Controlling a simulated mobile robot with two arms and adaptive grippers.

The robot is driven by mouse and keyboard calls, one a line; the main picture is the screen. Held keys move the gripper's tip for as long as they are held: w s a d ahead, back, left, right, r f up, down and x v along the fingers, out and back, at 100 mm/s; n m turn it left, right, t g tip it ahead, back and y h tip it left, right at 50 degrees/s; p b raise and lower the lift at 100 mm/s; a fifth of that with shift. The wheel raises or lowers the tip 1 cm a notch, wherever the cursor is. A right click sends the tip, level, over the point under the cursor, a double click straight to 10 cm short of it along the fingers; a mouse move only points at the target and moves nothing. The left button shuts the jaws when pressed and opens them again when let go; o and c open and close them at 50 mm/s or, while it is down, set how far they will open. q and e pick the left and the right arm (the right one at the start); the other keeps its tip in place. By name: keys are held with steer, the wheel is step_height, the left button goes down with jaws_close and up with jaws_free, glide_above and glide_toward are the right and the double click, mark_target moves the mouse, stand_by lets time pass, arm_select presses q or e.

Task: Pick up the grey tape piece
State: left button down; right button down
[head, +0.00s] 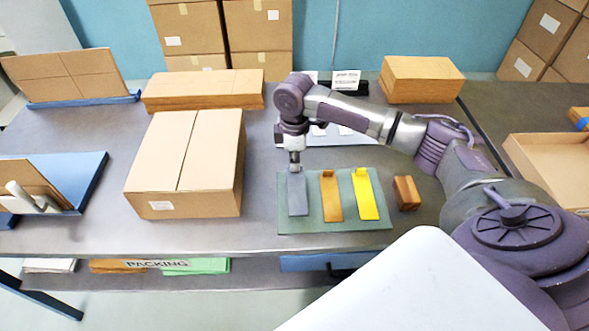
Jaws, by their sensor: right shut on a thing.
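The grey tape piece (298,196) is a flat strip on the left part of a green mat (332,222). My right gripper (295,165) points down at the far end of the grey strip and is shut on it. The fingertips are small in the picture, and I cannot tell whether the strip is lifted off the mat. An orange-brown strip (332,200) and a yellow strip (365,195) lie to its right on the same mat, each with a raised tab at the far end. My left gripper is not in view.
A closed carton (187,165) stands left of the mat. A small brown block (406,193) sits just right of it. Flat cardboard stacks (203,88) lie behind, with another cardboard stack (421,80) at the back right. An open box (550,170) stands at the far right.

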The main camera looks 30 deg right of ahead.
steer(key=s+r, duration=0.8)
steer(key=s, duration=0.4)
steer(key=s+a+r+m, duration=0.1)
steer(key=s+a+m, duration=0.1)
steer(key=a+m, duration=0.9)
steer(key=shift+s+a+r+m, duration=0.15)
steer(key=shift+s+a+m, duration=0.25)
steer(key=shift+a, duration=0.9)
